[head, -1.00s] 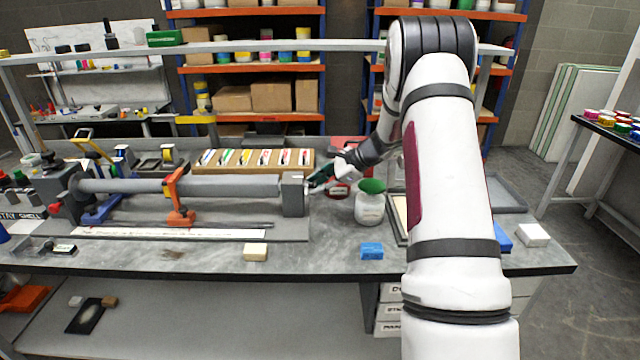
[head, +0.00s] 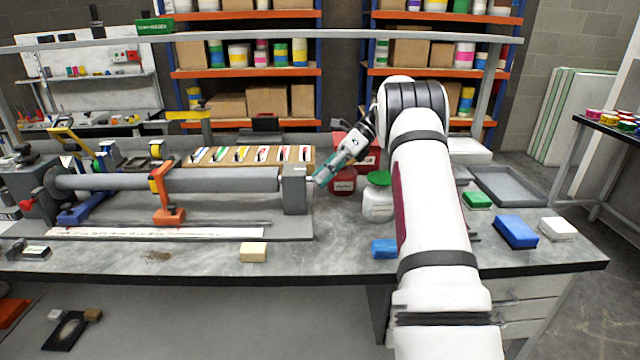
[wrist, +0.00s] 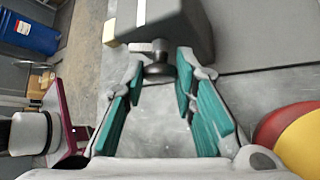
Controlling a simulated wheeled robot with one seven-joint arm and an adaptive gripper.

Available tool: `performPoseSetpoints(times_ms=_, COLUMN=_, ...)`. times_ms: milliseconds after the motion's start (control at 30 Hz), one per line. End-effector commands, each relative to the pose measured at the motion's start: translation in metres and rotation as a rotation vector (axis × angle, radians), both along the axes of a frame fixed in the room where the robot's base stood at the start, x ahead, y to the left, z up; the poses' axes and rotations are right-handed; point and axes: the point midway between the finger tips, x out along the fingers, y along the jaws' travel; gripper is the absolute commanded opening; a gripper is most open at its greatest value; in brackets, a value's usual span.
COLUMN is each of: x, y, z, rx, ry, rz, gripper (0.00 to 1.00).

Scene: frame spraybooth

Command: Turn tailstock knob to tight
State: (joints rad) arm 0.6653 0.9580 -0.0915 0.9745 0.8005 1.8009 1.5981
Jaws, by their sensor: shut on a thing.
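The tailstock (head: 295,192) is a grey block at the right end of the long lathe. Its dark round knob (wrist: 158,66) sticks out from the block's end face in the wrist view, on a short stem. My gripper (head: 319,181) is at the right side of the tailstock, its green-padded fingers slanting down to it. In the wrist view my gripper (wrist: 160,72) has its fingertips on either side of the knob and is shut on it. In the head view the fingers hide the knob. No tight marking can be read.
A white jar with a green lid (head: 379,198) and a red jar (head: 342,181) stand close right of my gripper. A grey tube (head: 220,181) lies along the lathe. A beige block (head: 253,252) and a blue block (head: 384,249) lie in front. Bench between them is clear.

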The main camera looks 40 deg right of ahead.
Motion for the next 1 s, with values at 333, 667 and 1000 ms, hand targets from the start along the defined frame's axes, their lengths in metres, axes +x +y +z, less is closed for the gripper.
performPoseSetpoints(times_ms=333, x=0.0023, y=-0.0012, z=-0.0036, rx=0.096, ry=0.142, rz=-0.002, gripper=0.00)
performPoseSetpoints(times_ms=667, x=0.0022, y=-0.0013, z=-0.0022, rx=0.121, ry=0.179, rz=-0.004, gripper=0.00)
performPoseSetpoints(times_ms=1000, x=0.0023, y=-0.0010, z=-0.0019, rx=0.121, ry=0.179, rz=-0.003, gripper=0.32)
